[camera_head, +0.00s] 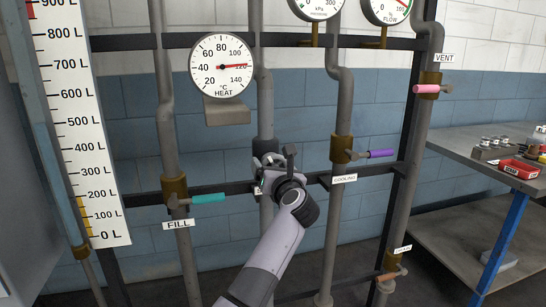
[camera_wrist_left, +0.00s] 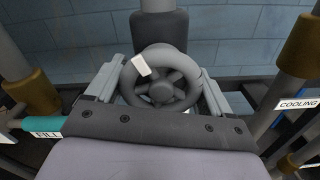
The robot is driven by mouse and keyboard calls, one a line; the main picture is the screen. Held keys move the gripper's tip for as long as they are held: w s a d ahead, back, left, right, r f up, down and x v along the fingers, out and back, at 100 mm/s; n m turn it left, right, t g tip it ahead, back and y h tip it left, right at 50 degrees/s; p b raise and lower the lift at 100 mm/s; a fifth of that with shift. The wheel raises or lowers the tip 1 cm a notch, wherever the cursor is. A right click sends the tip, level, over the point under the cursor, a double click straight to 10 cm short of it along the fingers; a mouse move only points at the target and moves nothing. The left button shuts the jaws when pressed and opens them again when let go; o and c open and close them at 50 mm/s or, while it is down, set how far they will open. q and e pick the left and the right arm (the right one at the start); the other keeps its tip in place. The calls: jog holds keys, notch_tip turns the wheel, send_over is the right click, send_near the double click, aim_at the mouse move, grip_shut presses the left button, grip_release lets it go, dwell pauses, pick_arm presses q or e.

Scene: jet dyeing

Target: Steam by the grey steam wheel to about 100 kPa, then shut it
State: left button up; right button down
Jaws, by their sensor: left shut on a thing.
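The grey steam wheel (camera_wrist_left: 160,90) sits on a vertical grey pipe in the left wrist view, with a white mark at the upper left of its rim. My left gripper (camera_head: 274,165) is shut on the wheel, one finger on each side of its rim. In the head view the gripper and wrist hide most of the wheel. The kPa gauge (camera_head: 318,6) is cut off by the top edge, so its needle cannot be read. The round HEAT gauge (camera_head: 221,67) has its red needle near 120. My right gripper is not in view.
The teal FILL handle (camera_head: 208,198) is left of my gripper, and the purple COOLING handle (camera_head: 381,153) is to the right. The pink VENT handle (camera_head: 426,89) is at upper right. A level scale (camera_head: 80,130) stands left; a workbench (camera_head: 470,150) with small items stands right.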

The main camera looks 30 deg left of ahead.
pick_arm(q)
jog(key=shift+r+m+p, duration=0.2)
jog(key=shift+m+p, duration=0.7)
jog(key=shift+p, duration=0.1)
jog(key=shift+m+p, duration=0.4)
jog(key=shift+p, duration=0.05)
jog(key=shift+s+f+m+p, duration=0.1)
jog(key=shift+f+m+p, duration=0.15)
jog(key=shift+m+p, duration=1.1)
jog(key=o, duration=0.9)
jog(key=shift+d+r, duration=0.1)
